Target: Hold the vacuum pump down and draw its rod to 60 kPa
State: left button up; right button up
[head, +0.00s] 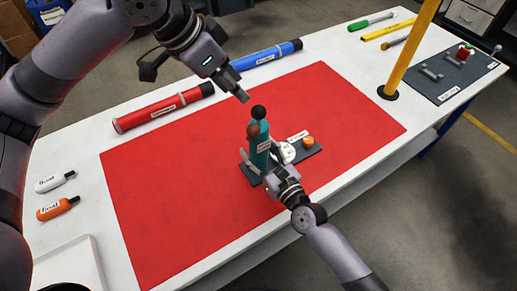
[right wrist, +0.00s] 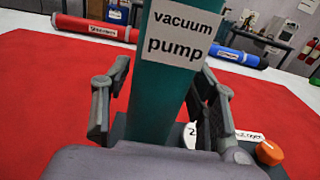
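The teal vacuum pump (head: 260,150) stands upright on a dark base plate on the red mat; its label faces me in the right wrist view (right wrist: 168,85). A round black knob (head: 258,112) tops it, with a brown part beside the upper body. A white gauge (head: 288,152) is beside the pump. My right gripper (head: 265,165) has its fingers apart on either side of the pump body, with small gaps in the right wrist view (right wrist: 165,105). My left gripper (head: 243,97) is above and left of the black knob, apart from it; its fingers show nearly edge-on.
An orange knob (head: 308,142) sits on the base plate's right part. Red (head: 165,107) and blue (head: 265,55) tubes lie behind. White (head: 56,181) and orange (head: 58,208) bottles lie at left. A yellow post (head: 408,50) stands at right. Much of the red mat (head: 170,200) is bare.

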aim_at(259, 118)
grip_shut()
pick_arm(q)
jog(key=o, duration=0.4)
jog(key=shift+s+f, duration=0.1)
jog(key=shift+f, duration=0.45)
jog(key=shift+o, duration=0.4)
jog(key=f, duration=0.1)
jog(key=f+t+h, duration=0.1)
jog(key=f, duration=0.1)
jog(key=shift+s+d+n+t+h, duration=0.1)
jog(key=shift+s+n+t+h, duration=0.2)
jog(key=shift+n+h, duration=0.1)
jog(key=shift+w+d+f+n+t+h, duration=0.15)
jog(key=shift+w+d+f+t, duration=0.25)
jog(key=shift+w+d+f, duration=0.65)
jog(key=shift+w+d+f+n+t+h, duration=0.2)
jog(key=shift+w+d+f+t, duration=0.15)
jog(key=shift+f, duration=1.2)
jog(key=shift+w+d+f+n+t+h, duration=0.15)
jog(key=shift+w+d+f+t, duration=0.45)
jog(key=shift+f, duration=0.7)
jog(key=shift+d, duration=0.2)
jog(key=shift+c, duration=0.2)
jog(key=shift+g, duration=0.25)
jog(key=c, duration=0.7)
jog(key=shift+s+d+f, duration=0.1)
jog(key=c, duration=0.4)
